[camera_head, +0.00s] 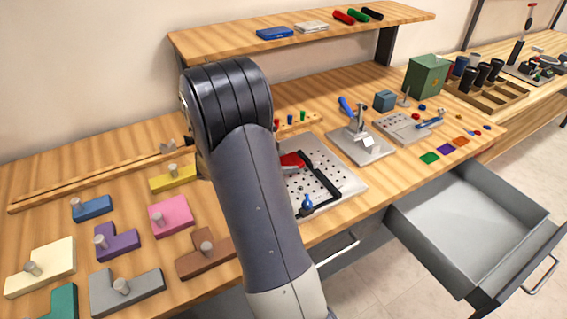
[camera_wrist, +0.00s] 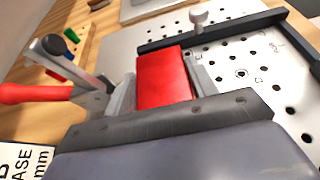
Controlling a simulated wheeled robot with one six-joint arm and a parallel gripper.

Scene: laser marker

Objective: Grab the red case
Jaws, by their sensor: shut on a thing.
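The red case (camera_wrist: 163,80) is a small red block in the wrist view. It sits between the two grey fingers of my gripper (camera_wrist: 165,88), which is shut on it. The case is at the perforated metal plate (camera_wrist: 250,62), close to its black fence (camera_wrist: 212,31); I cannot tell whether it touches the plate. In the head view my arm hides my gripper. A red shape (camera_head: 291,160) shows on the plate beside my arm there; I cannot tell if it is the case or a clamp handle.
A clamp with a red handle (camera_wrist: 35,94) stands just left of my gripper. A white printed label (camera_wrist: 25,160) lies at lower left. In the head view, colored blocks with pegs lie left, a press (camera_head: 358,135) stands right of the plate, and a drawer (camera_head: 470,225) is open.

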